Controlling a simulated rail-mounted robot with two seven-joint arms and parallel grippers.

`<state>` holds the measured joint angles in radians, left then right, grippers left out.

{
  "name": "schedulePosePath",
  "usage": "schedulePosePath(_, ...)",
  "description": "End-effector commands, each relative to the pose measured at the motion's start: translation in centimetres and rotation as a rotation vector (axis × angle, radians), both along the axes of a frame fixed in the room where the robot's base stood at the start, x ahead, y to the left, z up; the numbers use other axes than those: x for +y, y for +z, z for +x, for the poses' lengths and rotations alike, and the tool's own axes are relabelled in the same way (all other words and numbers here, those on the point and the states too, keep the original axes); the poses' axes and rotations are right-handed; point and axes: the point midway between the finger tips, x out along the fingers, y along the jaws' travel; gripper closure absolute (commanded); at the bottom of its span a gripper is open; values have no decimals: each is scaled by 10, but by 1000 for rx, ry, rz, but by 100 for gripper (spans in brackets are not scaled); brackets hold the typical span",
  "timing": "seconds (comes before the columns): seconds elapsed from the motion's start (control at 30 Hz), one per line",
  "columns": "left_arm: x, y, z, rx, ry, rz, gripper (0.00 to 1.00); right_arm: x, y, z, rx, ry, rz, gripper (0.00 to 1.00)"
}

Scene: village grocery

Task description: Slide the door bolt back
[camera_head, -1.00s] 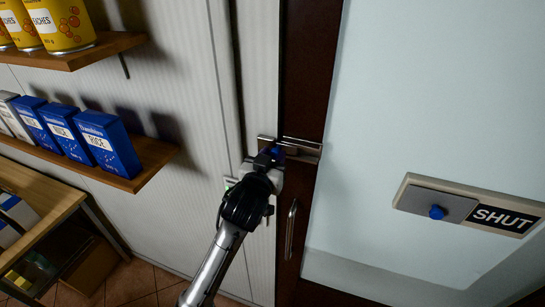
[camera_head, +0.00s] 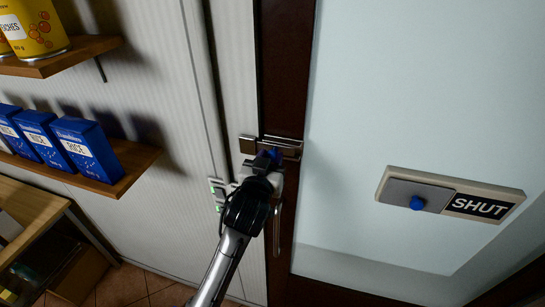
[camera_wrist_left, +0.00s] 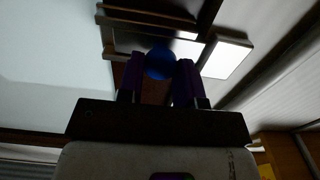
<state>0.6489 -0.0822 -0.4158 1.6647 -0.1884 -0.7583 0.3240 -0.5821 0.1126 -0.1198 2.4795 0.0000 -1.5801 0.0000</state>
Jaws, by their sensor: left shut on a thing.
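The metal door bolt (camera_head: 288,144) is mounted on the dark brown door frame, beside a small metal keeper plate (camera_head: 248,145) on the pale wall strip. My left gripper (camera_head: 270,160) reaches up from below and is shut on the bolt's blue knob (camera_head: 272,153). In the left wrist view the blue knob (camera_wrist_left: 160,62) sits between the two fingers, with the bolt's metal body (camera_wrist_left: 182,47) behind it. The knob is to the right of the keeper plate in the head view. The gripper partly hides the bolt. My right gripper is not in view.
A vertical door handle (camera_head: 277,228) is just below the bolt. A SHUT sign (camera_head: 480,206) with a blue-knobbed slider is on the pale door panel (camera_head: 390,90). A switch plate (camera_head: 217,193) is left of my arm. Shelves with rice boxes (camera_head: 85,150) and cans stand left.

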Motion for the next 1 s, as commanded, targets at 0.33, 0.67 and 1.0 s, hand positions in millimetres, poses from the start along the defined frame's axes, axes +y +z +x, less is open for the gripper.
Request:
schedulePosePath(0.33,-5,0,-1,-1,-9,-1,47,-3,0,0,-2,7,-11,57)
schedulePosePath(0.67,-3,0,-2,-1,-6,-1,42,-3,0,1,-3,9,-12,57)
schedulePosePath(1.0,8,-3,-42,-1,-8,-3,42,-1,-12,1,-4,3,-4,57)
